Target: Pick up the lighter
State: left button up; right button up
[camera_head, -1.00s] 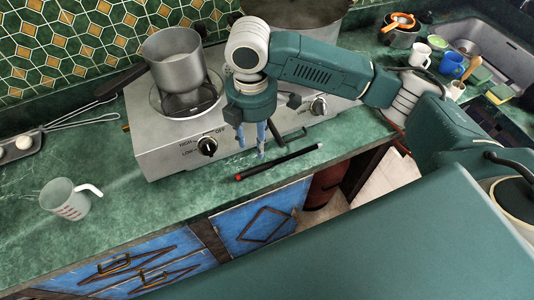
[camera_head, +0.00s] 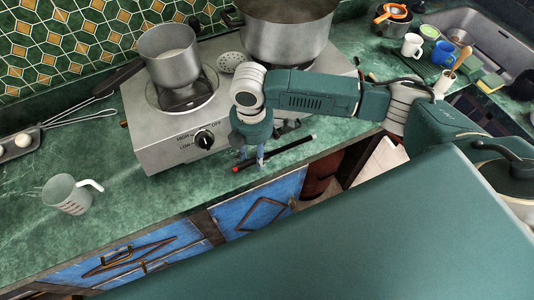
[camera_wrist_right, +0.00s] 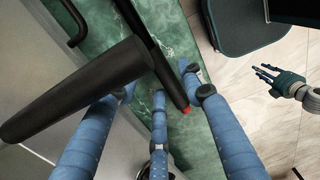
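The lighter (camera_head: 293,144) is a thin black stick with a red tip, lying at a slant on the green counter in front of the hotplate. In the right wrist view the lighter (camera_wrist_right: 150,45) runs between my blue fingers, its red end near the fingertips. My right gripper (camera_head: 251,162) is over the lighter near its red end. In the wrist view the right gripper's (camera_wrist_right: 178,92) fingers are spread apart on both sides of it; firm contact is not visible. My left gripper (camera_wrist_right: 280,84) hangs far off at the right of the wrist view, fingers spread and empty.
The grey hotplate (camera_head: 160,146) stands just behind the lighter, with a saucepan (camera_head: 172,55) and a large pot (camera_head: 285,38) on it. A thick black handle (camera_wrist_right: 75,92) lies close to my fingers. A measuring cup (camera_head: 66,197) stands left; the counter's front edge is close.

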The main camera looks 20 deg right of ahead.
pick_arm(q)
jog(key=shift+s, duration=0.65)
pick_arm(e)
grip_shut()
pick_arm(q)
jog(key=shift+f, duration=0.2)
pick_arm(e)
jog(key=shift+r, duration=0.1)
